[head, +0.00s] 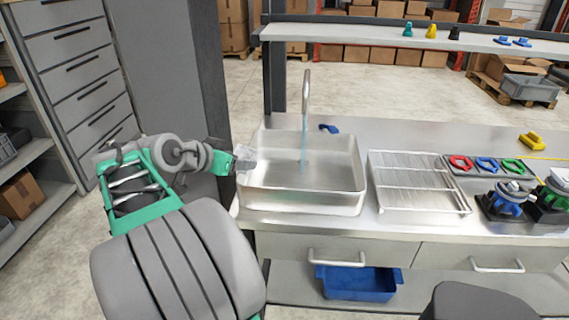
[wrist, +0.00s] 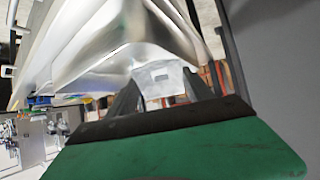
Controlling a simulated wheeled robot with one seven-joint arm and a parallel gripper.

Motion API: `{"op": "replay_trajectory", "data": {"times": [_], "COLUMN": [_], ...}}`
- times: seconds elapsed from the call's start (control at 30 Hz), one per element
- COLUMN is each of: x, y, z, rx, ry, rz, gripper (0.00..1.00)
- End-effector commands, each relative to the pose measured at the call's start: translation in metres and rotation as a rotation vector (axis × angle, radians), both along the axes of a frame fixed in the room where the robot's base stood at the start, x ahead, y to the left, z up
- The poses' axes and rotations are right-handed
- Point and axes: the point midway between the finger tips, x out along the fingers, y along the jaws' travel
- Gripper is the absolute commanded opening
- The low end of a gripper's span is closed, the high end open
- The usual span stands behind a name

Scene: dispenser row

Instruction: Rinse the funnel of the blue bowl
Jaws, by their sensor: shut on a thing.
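My gripper (head: 234,162) is at the left rim of the sink (head: 310,200). It is shut on a clear funnel (head: 246,155), which sits by the sink's left wall, apart from the water. In the wrist view the funnel (wrist: 150,45) spreads out above the dark fingers (wrist: 160,95), with a pale slotted tab (wrist: 162,78) between them. The tap (head: 306,95) stands behind the sink, and a bluish stream (head: 303,145) falls into the basin. A dispenser with blue parts (head: 507,200) stands at the right of the counter.
A wire drying rack (head: 415,182) lies right of the sink. Red (head: 460,162), blue (head: 487,164) and green (head: 513,166) rings lie beyond it. A green dispenser (head: 556,190) is at far right. A shelf (head: 400,42) runs above the counter. A blue bin (head: 358,283) is underneath.

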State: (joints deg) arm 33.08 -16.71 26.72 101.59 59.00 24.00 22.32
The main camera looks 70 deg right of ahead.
Motion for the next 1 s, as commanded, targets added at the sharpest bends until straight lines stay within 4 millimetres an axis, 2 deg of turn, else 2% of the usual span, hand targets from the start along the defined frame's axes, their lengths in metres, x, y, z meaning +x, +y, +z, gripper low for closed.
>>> {"op": "replay_trajectory", "data": {"times": [0.03, 0.1, 0.2, 0.33, 0.57, 1.0], "x": [-0.024, -0.058, -0.099, -0.127, -0.13, -0.116], "y": [-0.01, -0.019, -0.025, -0.026, -0.038, -0.096], "z": [-0.001, 0.005, 0.013, 0.02, 0.021, 0.008], "rx": [-0.026, -0.062, -0.103, -0.131, -0.135, -0.132], "ry": [0.009, 0.023, 0.043, 0.061, 0.067, 0.065], "rz": [-0.082, -0.194, -0.322, -0.413, -0.43, -0.427], "gripper": [0.18, 0.18, 0.18, 0.18, 0.18, 0.18]}}
